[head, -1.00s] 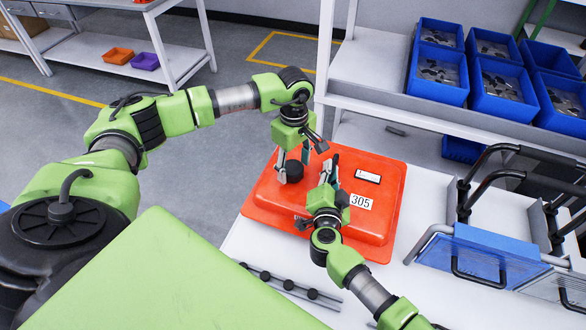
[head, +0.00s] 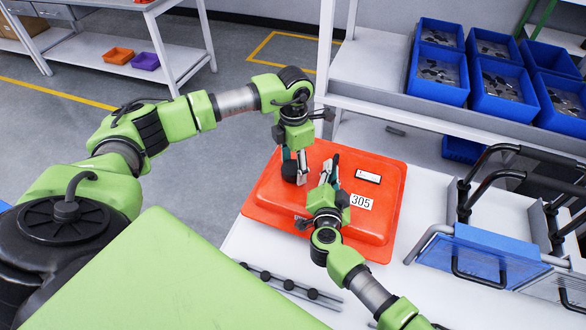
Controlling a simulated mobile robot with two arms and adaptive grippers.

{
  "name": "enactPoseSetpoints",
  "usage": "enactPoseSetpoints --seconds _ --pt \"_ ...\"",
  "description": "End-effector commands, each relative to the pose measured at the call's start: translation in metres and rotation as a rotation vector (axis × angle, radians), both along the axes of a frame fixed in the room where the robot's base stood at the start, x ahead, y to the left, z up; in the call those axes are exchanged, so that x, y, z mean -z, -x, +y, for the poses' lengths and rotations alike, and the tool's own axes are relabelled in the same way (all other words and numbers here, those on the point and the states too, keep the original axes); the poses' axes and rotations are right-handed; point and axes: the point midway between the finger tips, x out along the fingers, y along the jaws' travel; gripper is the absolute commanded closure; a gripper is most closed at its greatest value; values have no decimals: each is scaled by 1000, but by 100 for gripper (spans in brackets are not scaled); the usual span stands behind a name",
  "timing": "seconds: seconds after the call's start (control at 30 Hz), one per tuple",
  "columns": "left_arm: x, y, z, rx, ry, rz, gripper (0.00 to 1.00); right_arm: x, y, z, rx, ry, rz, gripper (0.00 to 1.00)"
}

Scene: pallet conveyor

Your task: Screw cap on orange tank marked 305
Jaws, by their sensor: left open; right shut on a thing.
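The orange tank (head: 375,225) lies flat on the white table, with a white label 305 (head: 361,202) on its top. A black cap (head: 289,172) sits at the tank's upper left part. My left gripper (head: 295,170) is open, pointing down with its fingers at the cap; the far side of the cap is hidden. I cannot tell how far the cap is turned. My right gripper (head: 329,170) reaches in from the lower right and is shut on the tank near its middle. The exact part it grips is hidden.
A blue rack with black handles (head: 485,250) stands right of the tank. Blue bins (head: 438,62) of parts sit on the shelf behind. A grey rail with black knobs (head: 288,284) lies at the table's front. A white shelf post (head: 322,60) rises behind my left gripper.

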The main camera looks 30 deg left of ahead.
Motion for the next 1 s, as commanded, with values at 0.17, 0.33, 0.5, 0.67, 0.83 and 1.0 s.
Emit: enactPoseSetpoints --seconds 0.17,0.33,0.5,0.67,0.83,1.0 --pt "0 0 0 -37 0 0 46 3 2 0 -2 2 5 100" --pt "0 0 0 -35 0 0 64 3 2 0 -2 2 5 100" --pt "0 0 0 -33 0 1 82 3 1 0 -2 2 5 100" --pt "1 1 -1 67 1 3 82 3 1 0 -2 2 4 100" --pt "1 1 -1 124 3 4 82 3 1 0 -2 2 4 100" --pt "1 2 -2 123 3 5 82 3 1 0 -2 2 4 100"
